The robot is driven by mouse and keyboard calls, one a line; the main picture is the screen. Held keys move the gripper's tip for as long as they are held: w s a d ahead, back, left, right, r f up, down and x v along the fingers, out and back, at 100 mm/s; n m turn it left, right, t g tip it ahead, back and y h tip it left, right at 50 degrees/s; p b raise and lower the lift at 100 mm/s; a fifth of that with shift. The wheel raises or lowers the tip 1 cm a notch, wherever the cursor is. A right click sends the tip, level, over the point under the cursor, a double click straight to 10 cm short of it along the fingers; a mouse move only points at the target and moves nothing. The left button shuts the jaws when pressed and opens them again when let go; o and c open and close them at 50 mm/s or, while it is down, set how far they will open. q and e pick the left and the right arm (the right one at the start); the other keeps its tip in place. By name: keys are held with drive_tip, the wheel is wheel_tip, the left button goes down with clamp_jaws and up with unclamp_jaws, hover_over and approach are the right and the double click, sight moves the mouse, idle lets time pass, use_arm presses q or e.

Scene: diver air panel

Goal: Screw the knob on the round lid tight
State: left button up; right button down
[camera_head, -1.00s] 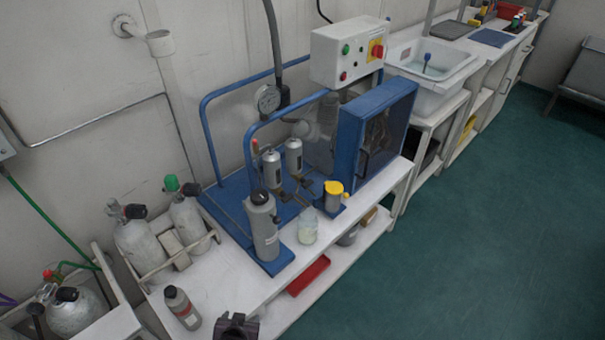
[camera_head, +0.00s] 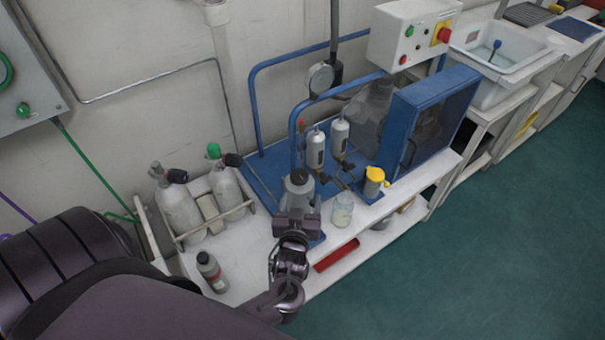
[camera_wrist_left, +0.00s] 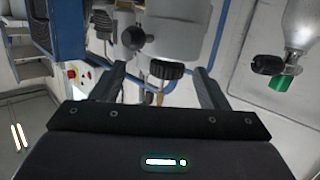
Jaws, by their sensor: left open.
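The tall grey canister (camera_head: 299,190) stands on the blue base plate, its dark knob (camera_head: 298,176) on top of the round lid. My left gripper (camera_head: 297,220) is in front of the canister and hides much of its body. In the left wrist view, which looks upside down, the black ribbed knob (camera_wrist_left: 167,70) appears between the two spread fingers of the left gripper (camera_wrist_left: 160,78), on the grey lid (camera_wrist_left: 175,42). The fingers look apart from the knob; the remaining depth is hard to judge. My right gripper is not in view.
A glass jar (camera_head: 342,211) and a yellow-topped cup (camera_head: 374,182) stand right of the canister. A small grey bottle (camera_head: 212,271) is at the left. Two gas cylinders (camera_head: 181,210) stand in a rack, and a blue fan housing (camera_head: 428,120) is at the right.

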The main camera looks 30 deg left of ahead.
sight(298, 184)
use_arm(q)
drive_tip(key=shift+a+r+t+y, duration=0.35)
drive_tip(key=shift+a+t+y, duration=0.1)
drive_tip(key=shift+t+y, duration=0.15)
drive_tip(key=shift+w+a+r, duration=0.2)
drive_tip(key=shift+a, duration=0.05)
drive_tip(key=p+x, duration=0.1)
drive_tip(key=x, duration=0.6)
drive_tip(key=shift+c, duration=0.2)
drive_tip(key=c, duration=1)
